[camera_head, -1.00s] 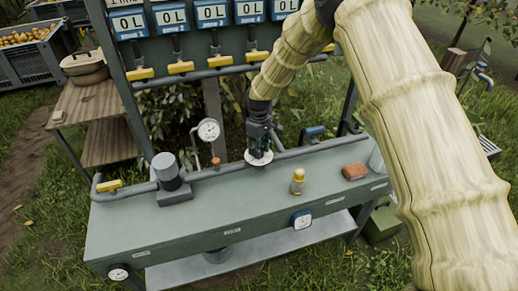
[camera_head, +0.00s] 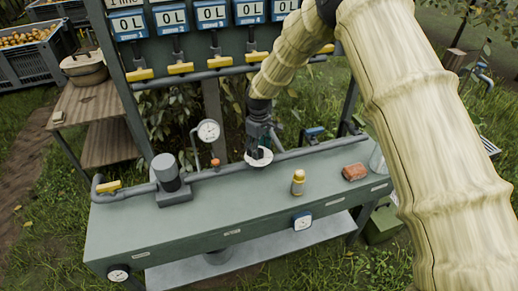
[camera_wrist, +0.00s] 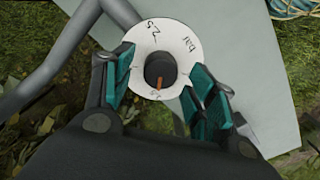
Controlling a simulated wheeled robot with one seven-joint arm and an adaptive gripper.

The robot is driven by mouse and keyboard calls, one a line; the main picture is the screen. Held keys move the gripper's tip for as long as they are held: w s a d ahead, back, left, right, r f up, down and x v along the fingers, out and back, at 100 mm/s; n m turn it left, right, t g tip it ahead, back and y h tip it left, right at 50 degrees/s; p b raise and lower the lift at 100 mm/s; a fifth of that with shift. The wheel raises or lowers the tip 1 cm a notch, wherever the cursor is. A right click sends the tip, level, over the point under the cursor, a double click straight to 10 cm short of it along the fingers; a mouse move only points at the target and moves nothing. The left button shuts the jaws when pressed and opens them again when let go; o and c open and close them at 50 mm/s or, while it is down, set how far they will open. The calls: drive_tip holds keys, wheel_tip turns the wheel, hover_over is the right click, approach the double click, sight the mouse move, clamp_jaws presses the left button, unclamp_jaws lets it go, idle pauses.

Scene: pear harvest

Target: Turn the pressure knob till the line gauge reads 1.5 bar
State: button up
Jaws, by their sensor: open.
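The pressure knob (camera_wrist: 160,70) is a dark round knob with an orange pointer line, set in a white dial plate (camera_wrist: 185,40) with printed figures. In the wrist view the orange line points toward the bottom of the picture. My gripper (camera_wrist: 162,88) is open, with teal pads on either side of the knob; I cannot tell whether they touch it. In the head view my gripper (camera_head: 259,150) is over the white dial plate on the pipe and hides much of the knob. The line gauge (camera_head: 208,131) stands left of it; its reading is too small to tell.
Yellow-handled valves (camera_head: 180,68) hang behind. The bench's front middle is clear.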

wheel_tip(320, 180, up, 11)
drive_tip(key=shift+r, duration=0.15)
drive_tip(key=shift+d, duration=0.1)
idle(0.6)
